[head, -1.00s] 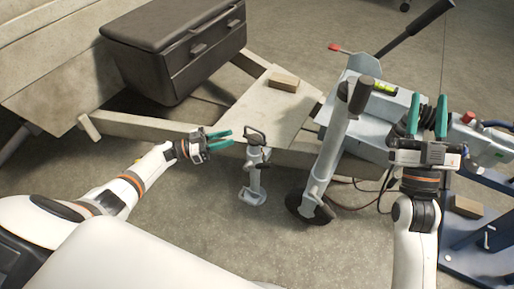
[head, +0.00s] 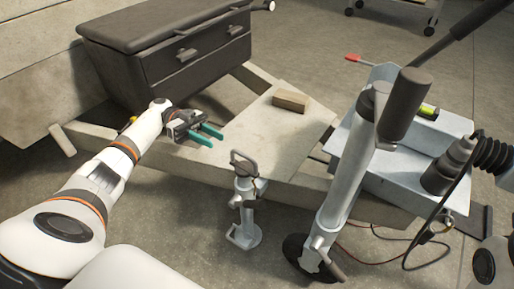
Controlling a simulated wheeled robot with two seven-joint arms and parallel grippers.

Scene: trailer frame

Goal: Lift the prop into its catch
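A short grey stand with a loop handle on top and a flat foot, which looks like the prop (head: 245,207), stands upright beside the trailer frame (head: 262,128). Its foot appears to be on the floor. I cannot make out a separate catch. My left gripper (head: 215,139) has two teal fingers, apart and empty. In the picture it is above and left of the prop's handle, over the frame beam, and not touching the prop. My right gripper is out of the picture; only part of my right arm shows at the lower right edge.
A jockey wheel post (head: 345,185) with a dark wheel stands right of the prop, beside a grey coupling housing (head: 370,165). A wooden block (head: 291,101) lies on the frame plate. A dark toolbox (head: 165,55) sits behind my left gripper. Cables hang at the right.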

